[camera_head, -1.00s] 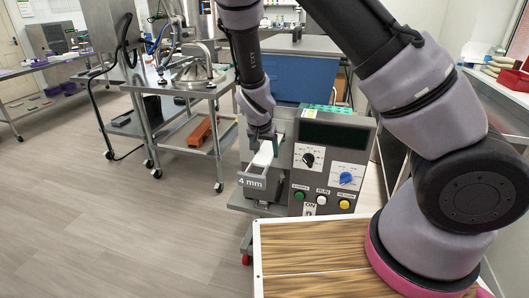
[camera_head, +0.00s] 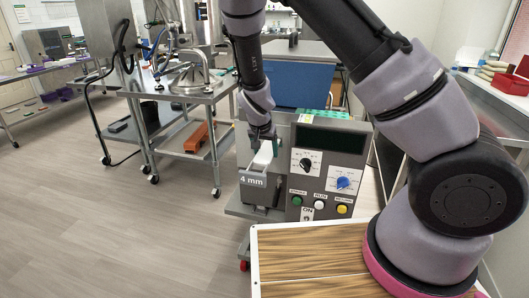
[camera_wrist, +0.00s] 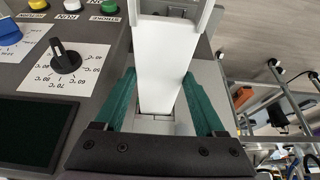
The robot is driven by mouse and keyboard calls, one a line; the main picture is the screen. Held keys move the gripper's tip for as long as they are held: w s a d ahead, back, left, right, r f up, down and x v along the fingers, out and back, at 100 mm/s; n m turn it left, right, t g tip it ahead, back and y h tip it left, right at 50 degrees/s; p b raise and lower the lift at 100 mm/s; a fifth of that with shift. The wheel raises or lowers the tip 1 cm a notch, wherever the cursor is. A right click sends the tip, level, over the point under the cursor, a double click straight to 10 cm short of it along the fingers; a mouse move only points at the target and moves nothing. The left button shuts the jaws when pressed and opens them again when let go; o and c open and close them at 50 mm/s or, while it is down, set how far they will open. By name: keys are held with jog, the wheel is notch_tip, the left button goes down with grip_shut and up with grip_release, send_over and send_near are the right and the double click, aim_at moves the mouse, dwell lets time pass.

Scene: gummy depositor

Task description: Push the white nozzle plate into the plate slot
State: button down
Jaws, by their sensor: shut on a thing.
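The white nozzle plate (camera_head: 263,157) lies in the slot area on the left side of the gummy depositor (camera_head: 325,175), with its grey "4 mm" end (camera_head: 253,180) facing front. In the wrist view the plate (camera_wrist: 168,50) is a long white strip running between my green fingers. My gripper (camera_wrist: 158,82) is shut on the plate from both sides. In the head view my gripper (camera_head: 264,135) reaches down at the plate's rear part, and its fingers are mostly hidden. How deep the plate sits in the plate slot cannot be told.
The depositor's front carries a black knob (camera_head: 306,165), a blue knob (camera_head: 343,183) and several buttons. A wooden-topped surface (camera_head: 310,250) is close in front. A steel cart (camera_head: 185,95) stands to the left. The floor at the left is clear.

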aim_at(268, 147)
jog(key=shift+w+d+r, duration=0.1)
jog(key=shift+w+d, duration=0.4)
jog(key=shift+w, duration=0.8)
jog(key=shift+w+d+f, duration=0.1)
jog(key=shift+w+d, duration=0.35)
jog(key=shift+w, duration=0.9)
jog(key=shift+w+d+r, duration=0.1)
jog(key=shift+w+d, duration=0.4)
jog(key=shift+w, duration=0.8)
grip_release()
jog(key=shift+r, duration=0.1)
jog(key=shift+a, duration=0.1)
jog(key=shift+s+a+r, duration=0.1)
jog(key=shift+r, duration=0.25)
jog(key=v, duration=1)
jog(key=shift+s+f, duration=0.15)
jog(key=shift+s, duration=0.15)
